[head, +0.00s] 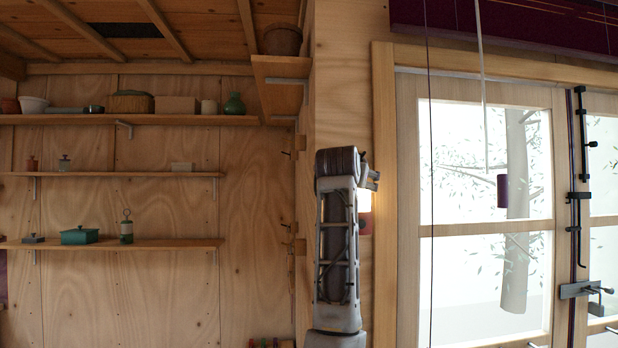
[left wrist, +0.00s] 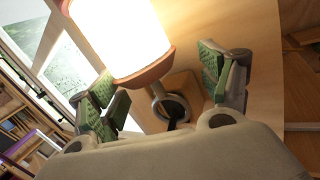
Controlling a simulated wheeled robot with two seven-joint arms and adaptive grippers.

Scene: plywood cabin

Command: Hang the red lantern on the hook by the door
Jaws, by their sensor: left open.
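The red lantern (left wrist: 118,38) glows white in the left wrist view, with a red-brown end cap. A metal ring (left wrist: 157,92) at that end meets a dark hook (left wrist: 176,113) on a wooden block; the ring appears to be around the hook. In the head view the lantern (head: 365,202) shows partly behind my left arm, against the wall beside the door frame. My left gripper (left wrist: 157,72) is open, its green-padded fingers apart on either side of the ring, with no visible grip. In the head view my arm hides most of this gripper. My right gripper is not in view.
The glazed door (head: 487,230) with dark latches is at the right. A cord and a pale rod with a purple handle (head: 502,191) hang before it. Shelves (head: 110,245) with boxes and pots line the left wall. A corner shelf (head: 281,68) holds a pot.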

